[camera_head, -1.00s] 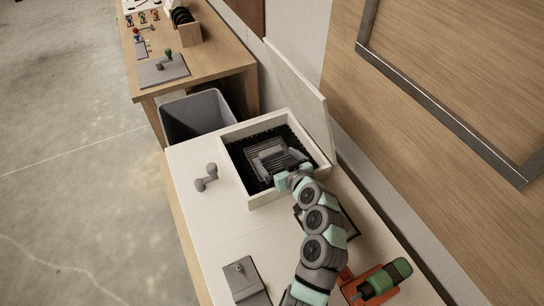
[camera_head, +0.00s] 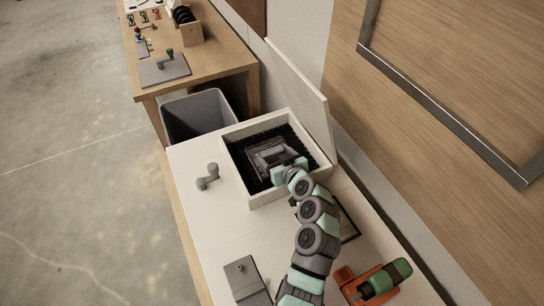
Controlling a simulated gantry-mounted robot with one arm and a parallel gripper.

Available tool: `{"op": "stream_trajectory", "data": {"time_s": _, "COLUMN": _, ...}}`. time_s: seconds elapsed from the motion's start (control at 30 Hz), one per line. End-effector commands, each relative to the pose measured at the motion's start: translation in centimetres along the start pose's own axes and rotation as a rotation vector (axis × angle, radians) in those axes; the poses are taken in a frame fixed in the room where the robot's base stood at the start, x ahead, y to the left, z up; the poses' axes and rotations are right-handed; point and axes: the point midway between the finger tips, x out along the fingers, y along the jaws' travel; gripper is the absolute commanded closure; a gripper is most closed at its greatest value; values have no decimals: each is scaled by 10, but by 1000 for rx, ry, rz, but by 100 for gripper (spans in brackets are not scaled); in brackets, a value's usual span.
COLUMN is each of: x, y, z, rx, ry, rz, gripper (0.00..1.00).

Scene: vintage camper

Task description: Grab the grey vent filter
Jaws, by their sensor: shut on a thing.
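The grey vent filter (camera_head: 266,155) is a ribbed grey piece inside the open white box (camera_head: 232,163), above its black lining. My gripper (camera_head: 279,164) reaches into the box from the lower right and is shut on the filter's near side. The fingertips are small and partly hidden by my wrist. I cannot tell whether the filter is clear of the lining.
The box's raised lid (camera_head: 298,88) stands at the right, near the wall. A grey crank handle (camera_head: 207,177) lies left of the box. A grey bin (camera_head: 198,117) stands behind. A grey block (camera_head: 245,280) and an orange-green tool (camera_head: 380,281) are nearer me.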

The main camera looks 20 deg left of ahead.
Motion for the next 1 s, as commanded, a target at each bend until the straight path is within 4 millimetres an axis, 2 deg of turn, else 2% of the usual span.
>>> {"op": "stream_trajectory", "data": {"time_s": 0.03, "x": 0, "y": 0, "z": 0, "rx": 0, "ry": 0, "rz": 0, "gripper": 40}}
{"op": "stream_trajectory", "data": {"time_s": 0.37, "x": 0, "y": 0, "z": 0, "rx": 0, "ry": 0, "rz": 0, "gripper": 66}}
{"op": "stream_trajectory", "data": {"time_s": 0.63, "x": -1, "y": 0, "z": -4, "rx": -1, "ry": 1, "rz": 0, "gripper": 67}}
{"op": "stream_trajectory", "data": {"time_s": 0.77, "x": -8, "y": 0, "z": -20, "rx": -2, "ry": 3, "rz": 0, "gripper": 67}}
{"op": "stream_trajectory", "data": {"time_s": 1.0, "x": -27, "y": 1, "z": -66, "rx": -4, "ry": 6, "rz": 2, "gripper": 67}}
